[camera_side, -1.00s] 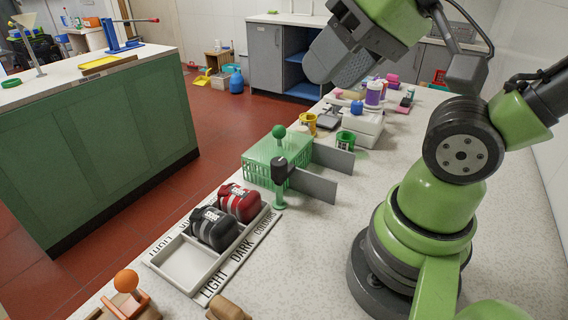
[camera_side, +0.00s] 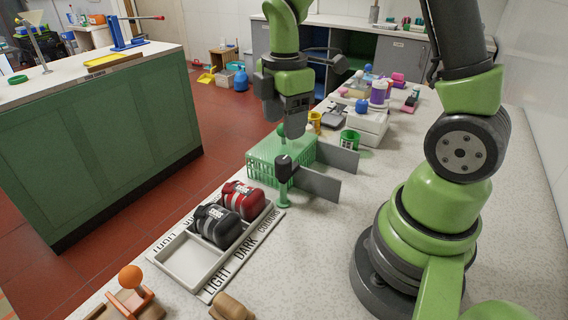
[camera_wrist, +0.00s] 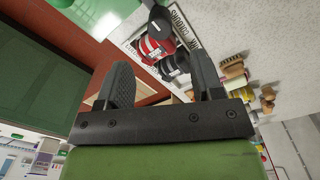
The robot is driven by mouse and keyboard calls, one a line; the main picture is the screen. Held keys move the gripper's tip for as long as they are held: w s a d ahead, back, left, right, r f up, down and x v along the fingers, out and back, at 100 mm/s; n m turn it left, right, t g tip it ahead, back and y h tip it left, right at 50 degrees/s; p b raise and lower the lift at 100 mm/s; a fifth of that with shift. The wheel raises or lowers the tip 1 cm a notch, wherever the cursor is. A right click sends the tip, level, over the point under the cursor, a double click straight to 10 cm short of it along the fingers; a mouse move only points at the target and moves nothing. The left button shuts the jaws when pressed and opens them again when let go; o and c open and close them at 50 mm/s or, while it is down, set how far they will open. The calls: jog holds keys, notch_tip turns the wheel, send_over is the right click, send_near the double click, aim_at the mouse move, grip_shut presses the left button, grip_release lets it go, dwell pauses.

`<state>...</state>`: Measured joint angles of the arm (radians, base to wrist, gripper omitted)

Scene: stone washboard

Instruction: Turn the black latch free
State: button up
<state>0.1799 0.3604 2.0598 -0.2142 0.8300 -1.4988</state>
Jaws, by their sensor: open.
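The black latch (camera_side: 284,168) sits on a green post beside the front corner of a green basket (camera_side: 262,160). A grey flap (camera_side: 318,185) reaches right from it. My gripper (camera_side: 292,128) points down, above and slightly behind the latch, apart from it. Its fingers hide part of the basket's green ball knob (camera_side: 281,130). In the wrist view the two fingers of my gripper (camera_wrist: 160,72) are spread with nothing between them. A round black part, apparently the latch (camera_wrist: 159,24), shows beyond them, with part of the green basket (camera_wrist: 102,14).
A labelled tray (camera_side: 185,262) in front of the basket holds a red bundle (camera_side: 243,199) and a dark grey bundle (camera_side: 217,226). A second grey flap (camera_side: 338,158) stands behind the first. A white box (camera_side: 365,127) and green can (camera_side: 349,141) stand behind.

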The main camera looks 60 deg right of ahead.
aim_at(284, 158)
notch_tip(284, 158, down, 10)
jog(key=shift+d+f, duration=0.1)
jog(key=shift+f, duration=0.05)
dwell(0.3)
jog(key=c, duration=0.9)
jog(key=shift+c, duration=0.2)
